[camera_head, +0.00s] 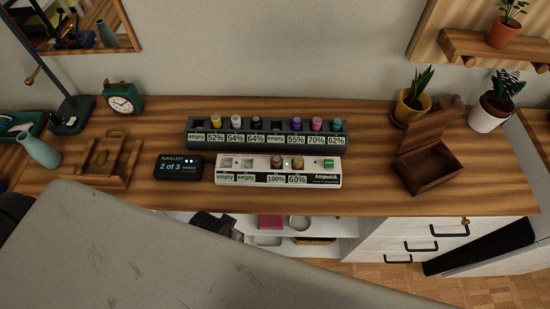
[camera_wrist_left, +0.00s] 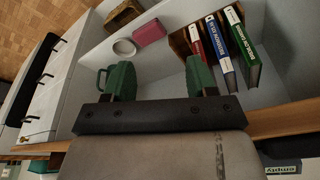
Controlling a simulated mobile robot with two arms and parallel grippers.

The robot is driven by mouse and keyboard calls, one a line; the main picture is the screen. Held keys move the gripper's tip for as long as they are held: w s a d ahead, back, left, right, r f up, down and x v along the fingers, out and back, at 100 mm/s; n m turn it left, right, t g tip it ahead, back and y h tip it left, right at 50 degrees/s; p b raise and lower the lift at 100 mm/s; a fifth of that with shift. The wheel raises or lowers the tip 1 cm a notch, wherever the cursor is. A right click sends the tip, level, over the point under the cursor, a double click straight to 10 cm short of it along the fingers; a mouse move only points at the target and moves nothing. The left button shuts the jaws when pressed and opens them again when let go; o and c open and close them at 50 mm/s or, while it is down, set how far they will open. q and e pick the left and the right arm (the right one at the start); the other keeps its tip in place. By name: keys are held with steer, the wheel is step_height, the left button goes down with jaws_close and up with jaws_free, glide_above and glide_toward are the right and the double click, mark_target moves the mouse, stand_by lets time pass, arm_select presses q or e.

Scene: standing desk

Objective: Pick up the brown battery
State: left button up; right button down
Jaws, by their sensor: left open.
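The brown battery (camera_head: 277,161) stands upright in the white charger (camera_head: 330,182), in the slot labelled 100%. A lighter, tan battery (camera_head: 299,161) stands beside it in the slot labelled 60%. The two slots to the left in the white charger are labelled empty. My left gripper (camera_wrist_left: 160,76) shows in the left wrist view with its two green fingers wide apart and nothing between them. It points toward the shelf below the desk, and the brown battery does not show in that view. My right gripper is in neither view.
Behind the white charger is a dark charger (camera_head: 195,138) with several coloured batteries. A small display (camera_head: 179,167) reading "2 of 3" is to the left. An open wooden box (camera_head: 430,167) is at right. Books (camera_wrist_left: 227,50) and a pink box (camera_wrist_left: 150,33) sit on the shelf.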

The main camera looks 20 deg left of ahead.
arm_select(q)
step_height(320, 180, up, 12)
steer(key=t, duration=0.1)
steer(key=m+t+h, duration=0.5)
steer(key=m+h, duration=0.1)
steer(key=h, duration=0.1)
glide_toward(275, 159)
steer(key=p+x, duration=0.1)
steer(key=x, duration=0.3)
steer(key=shift+p, duration=0.3)
steer(key=p+x, duration=0.1)
steer(key=x, duration=0.4)
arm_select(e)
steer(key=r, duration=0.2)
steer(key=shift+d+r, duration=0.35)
arm_select(q)
steer(key=shift+a, duration=0.1)
steer(key=shift+c, duration=0.5)
